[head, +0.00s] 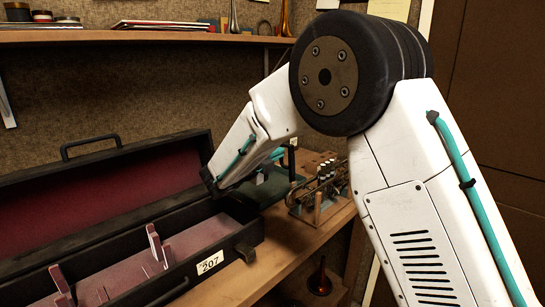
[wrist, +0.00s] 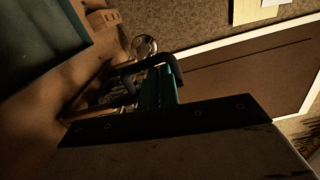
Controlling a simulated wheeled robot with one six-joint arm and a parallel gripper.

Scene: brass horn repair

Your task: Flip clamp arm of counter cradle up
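The counter cradle (head: 313,212) is a wooden stand on the counter, right of my forearm in the head view. A brass horn part with several upright valves (head: 325,178) rests in it. I cannot make out the clamp arm or its angle. My gripper (wrist: 152,76) shows dark and teal in the wrist view, over blurred brass parts with a round metal end (wrist: 144,46). In the head view my forearm largely hides it. The view is too dark to tell whether its fingers are apart or touch anything.
An open black case (head: 180,240) with red lining and a "207" label stands left on the counter (head: 285,250). A shelf (head: 150,37) with small items runs along the wall.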

